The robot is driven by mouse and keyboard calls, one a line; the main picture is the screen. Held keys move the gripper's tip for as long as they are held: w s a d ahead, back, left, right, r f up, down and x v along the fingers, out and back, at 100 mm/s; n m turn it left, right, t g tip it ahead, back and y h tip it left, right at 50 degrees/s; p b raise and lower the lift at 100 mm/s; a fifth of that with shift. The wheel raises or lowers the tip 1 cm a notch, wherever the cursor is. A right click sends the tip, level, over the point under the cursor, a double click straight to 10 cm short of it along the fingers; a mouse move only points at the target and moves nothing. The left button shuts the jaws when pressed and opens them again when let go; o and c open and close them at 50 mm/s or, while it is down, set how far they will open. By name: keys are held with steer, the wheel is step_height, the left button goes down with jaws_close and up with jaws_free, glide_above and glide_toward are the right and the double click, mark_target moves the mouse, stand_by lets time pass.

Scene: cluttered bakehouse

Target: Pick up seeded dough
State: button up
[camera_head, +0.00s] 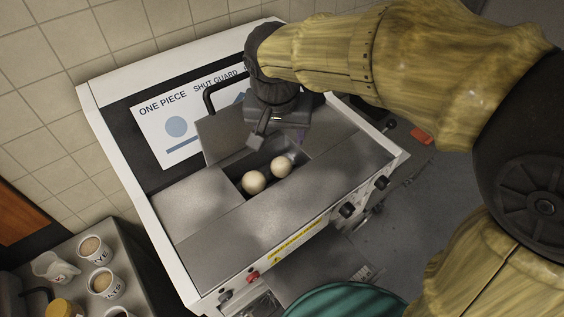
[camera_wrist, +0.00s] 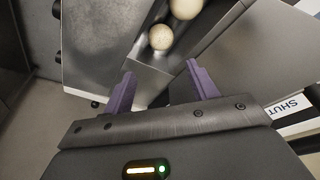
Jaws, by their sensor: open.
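Two pale dough balls lie in the open slot of the machine. In the wrist view the nearer ball (camera_wrist: 162,37) looks finely speckled; the other dough ball (camera_wrist: 186,8) is cut by the top edge. In the head view they appear as the right ball (camera_head: 281,167) and the left ball (camera_head: 254,182); seeds cannot be made out there. My gripper (camera_head: 258,140) is above the slot's back right part, close to the balls. In the wrist view my gripper's two purple fingers (camera_wrist: 161,74) are spread and empty, with the nearer ball beyond their tips.
A raised guard (camera_head: 222,137) with a black handle stands behind the slot. The steel top (camera_head: 275,212) runs along the slot's front. A sign (camera_head: 170,125) is on the machine's back. Several labelled cups (camera_head: 103,284) stand on a side counter. A green rounded thing (camera_head: 345,302) is in front.

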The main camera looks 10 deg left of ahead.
steer(key=p, duration=0.2)
glide_above(281, 162)
steer(key=f, duration=0.5)
steer(key=s+f, duration=0.1)
steer(key=f, duration=0.2)
steer(key=shift+d+f, duration=0.1)
steer(key=shift+d, duration=0.1)
steer(key=shift+f+p, duration=0.3)
steer(key=shift+p, duration=0.1)
steer(key=shift+p+x, duration=0.95)
steer(key=shift+x, duration=1.35)
steer(key=shift+s+a, duration=0.1)
steer(key=shift+s, duration=0.05)
steer(key=c, duration=0.5)
